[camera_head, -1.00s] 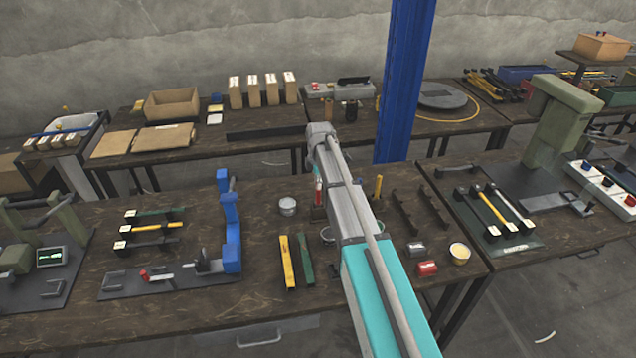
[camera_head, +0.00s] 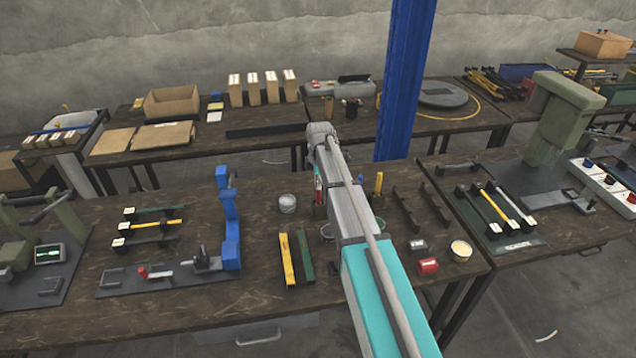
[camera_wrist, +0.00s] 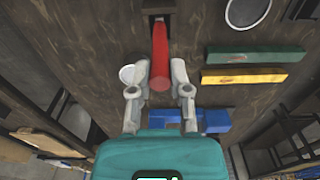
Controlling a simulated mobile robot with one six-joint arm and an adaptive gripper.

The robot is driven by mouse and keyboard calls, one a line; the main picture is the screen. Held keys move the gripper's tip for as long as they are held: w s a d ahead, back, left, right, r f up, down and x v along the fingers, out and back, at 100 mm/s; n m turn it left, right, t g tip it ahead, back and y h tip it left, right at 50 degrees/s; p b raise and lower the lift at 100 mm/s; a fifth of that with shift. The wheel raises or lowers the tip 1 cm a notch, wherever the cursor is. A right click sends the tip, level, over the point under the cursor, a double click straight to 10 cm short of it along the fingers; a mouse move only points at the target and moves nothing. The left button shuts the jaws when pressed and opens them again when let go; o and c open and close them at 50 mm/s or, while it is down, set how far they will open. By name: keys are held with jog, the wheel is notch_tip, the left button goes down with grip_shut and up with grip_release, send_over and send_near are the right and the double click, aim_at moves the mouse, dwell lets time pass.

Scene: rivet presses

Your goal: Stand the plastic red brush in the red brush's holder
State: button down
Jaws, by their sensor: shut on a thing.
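The red brush (camera_head: 318,187) stands upright just left of my arm in the head view. In the wrist view the red brush (camera_wrist: 160,55) runs away from the camera between the fingers of my gripper (camera_wrist: 158,80), which is shut on it. The brush's far end is at or just over a small dark block (camera_wrist: 157,6) that looks like its holder, at the top edge. In the head view this dark holder (camera_head: 319,211) is below the brush. I cannot tell whether the brush is seated in it. My arm hides most of the gripper in the head view.
A yellow brush (camera_head: 379,184) stands right of my arm. A white can (camera_head: 287,204), yellow bar (camera_head: 287,260) and green bar (camera_head: 305,256) lie left. A blue press (camera_head: 230,225) stands further left.

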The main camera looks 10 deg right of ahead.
jog(key=shift+f, duration=0.1)
dwell(0.3)
jog(key=c, duration=0.5)
grip_release()
notch_tip(320, 180, up, 12)
jog(key=p, duration=1.1)
jog(key=shift+p, duration=0.4)
jog(key=s+f+m+b, duration=0.2)
jog(key=s+m, duration=0.7)
jog(key=s, duration=0.5)
jog(key=s+a+f+m+b, duration=0.1)
jog(key=s+m, duration=0.8)
jog(key=s, duration=0.6)
jog(key=shift+a+f+b, duration=0.15)
jog(key=shift+f+b, duration=0.25)
